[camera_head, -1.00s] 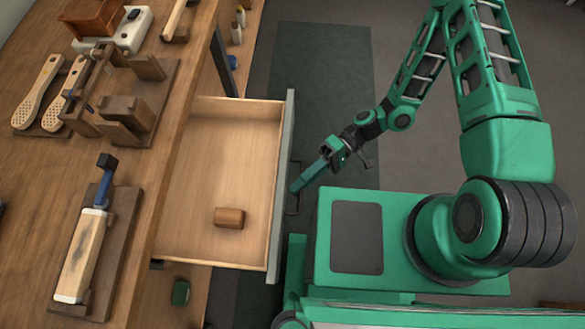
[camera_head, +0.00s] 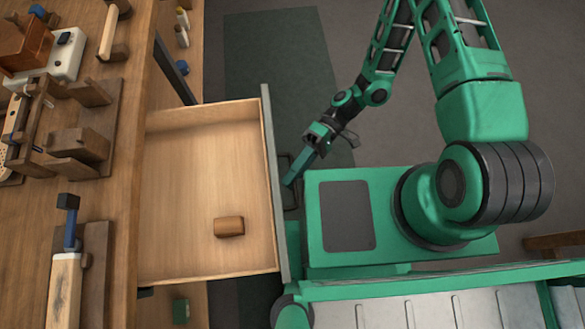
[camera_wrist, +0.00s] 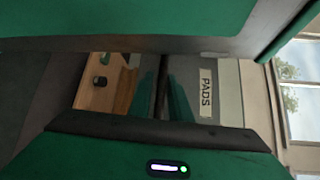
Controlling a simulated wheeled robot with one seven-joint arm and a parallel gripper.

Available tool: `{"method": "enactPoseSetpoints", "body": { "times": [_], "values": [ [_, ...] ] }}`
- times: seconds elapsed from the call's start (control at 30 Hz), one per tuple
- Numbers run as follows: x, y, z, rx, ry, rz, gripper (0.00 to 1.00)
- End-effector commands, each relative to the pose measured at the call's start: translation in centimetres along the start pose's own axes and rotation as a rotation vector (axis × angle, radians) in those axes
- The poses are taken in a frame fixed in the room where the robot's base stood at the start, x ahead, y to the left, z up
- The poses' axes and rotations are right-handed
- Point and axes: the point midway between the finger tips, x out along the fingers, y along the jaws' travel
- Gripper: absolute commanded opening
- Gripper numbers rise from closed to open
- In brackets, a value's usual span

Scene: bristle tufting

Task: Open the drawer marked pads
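The pads drawer (camera_head: 205,170) stands well out from the bench, with its open inside in the head view. A small brown wooden block (camera_head: 229,227) lies on its floor. The grey drawer front (camera_head: 274,190) faces my arm. In the wrist view the front carries a label reading PADS (camera_wrist: 206,93). My gripper (camera_head: 296,178) is at the dark handle (camera_head: 289,190) on the front's outer side. In the wrist view the dark handle bar (camera_wrist: 160,85) stands between my two green fingers, which look closed around it; the exact contact is small and partly hidden.
The wooden bench (camera_head: 100,180) on the left carries wooden fixtures (camera_head: 80,145) and a blue-handled clamp with a pale wooden piece (camera_head: 66,285). A dark green mat (camera_head: 275,65) lies on the floor beyond the drawer. My green base stands close to the drawer front.

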Motion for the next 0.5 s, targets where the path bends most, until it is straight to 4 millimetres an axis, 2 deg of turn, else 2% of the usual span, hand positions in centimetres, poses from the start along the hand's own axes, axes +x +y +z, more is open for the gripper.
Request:
{"method": "enactPoseSetpoints", "body": {
  "times": [0.27, 0.37, 0.5],
  "values": [
    [-0.3, -0.1, 0.1, 0.0, -0.001, -0.002, 0.18],
    [-1.4, -0.1, 0.0, 0.0, -0.001, -0.002, 0.18],
    [-3.9, -0.1, -0.1, -0.001, 0.001, -0.001, 0.18]
  ]
}}
